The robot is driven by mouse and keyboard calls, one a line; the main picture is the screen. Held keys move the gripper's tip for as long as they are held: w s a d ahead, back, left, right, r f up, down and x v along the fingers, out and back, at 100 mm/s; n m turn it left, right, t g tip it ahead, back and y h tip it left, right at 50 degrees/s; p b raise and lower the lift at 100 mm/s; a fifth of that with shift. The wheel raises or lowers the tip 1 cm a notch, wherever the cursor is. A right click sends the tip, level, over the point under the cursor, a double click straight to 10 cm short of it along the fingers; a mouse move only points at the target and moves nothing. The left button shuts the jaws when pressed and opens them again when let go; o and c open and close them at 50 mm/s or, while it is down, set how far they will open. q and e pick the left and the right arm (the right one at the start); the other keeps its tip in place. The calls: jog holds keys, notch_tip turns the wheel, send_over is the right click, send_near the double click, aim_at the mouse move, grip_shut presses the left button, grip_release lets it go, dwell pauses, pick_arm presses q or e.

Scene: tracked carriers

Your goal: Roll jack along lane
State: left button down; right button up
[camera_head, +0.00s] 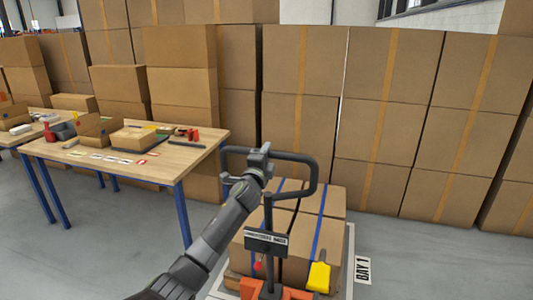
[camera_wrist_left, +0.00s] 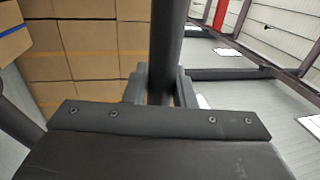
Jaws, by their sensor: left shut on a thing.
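The jack's dark loop handle (camera_head: 313,180) stands upright in front of me in the head view. A sign plate hangs on its column and its orange base (camera_head: 262,291) shows at the bottom edge. My left gripper (camera_head: 261,158) is shut on the left part of the handle. In the left wrist view the dark handle bar (camera_wrist_left: 166,50) passes between the two fingers of the left gripper (camera_wrist_left: 160,90). Cartons with blue straps (camera_head: 329,240) sit low just beyond the column. My right gripper is not in view.
A wooden table (camera_head: 160,172) with blue legs, small boxes and tools stands at the left. A wall of stacked cartons (camera_head: 390,90) closes off the back. A "BAY 1" floor sign (camera_head: 363,270) lies right of a pale floor outline. Grey floor is clear at the right.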

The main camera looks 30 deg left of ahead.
pick_arm(q)
jog(key=shift+f, duration=0.1)
jog(key=c, duration=1.5)
grip_release()
jog(key=shift+c, duration=0.2)
jog(key=o, duration=0.3)
jog(key=shift+w, duration=0.15)
jog(key=shift+s+d+f, duration=0.1)
jog(key=shift+s, duration=0.45)
jog(key=b+v, duration=0.1)
jog(key=v, duration=1.5)
jog(key=shift+b, duration=0.35)
jog(key=shift+s+f, duration=0.1)
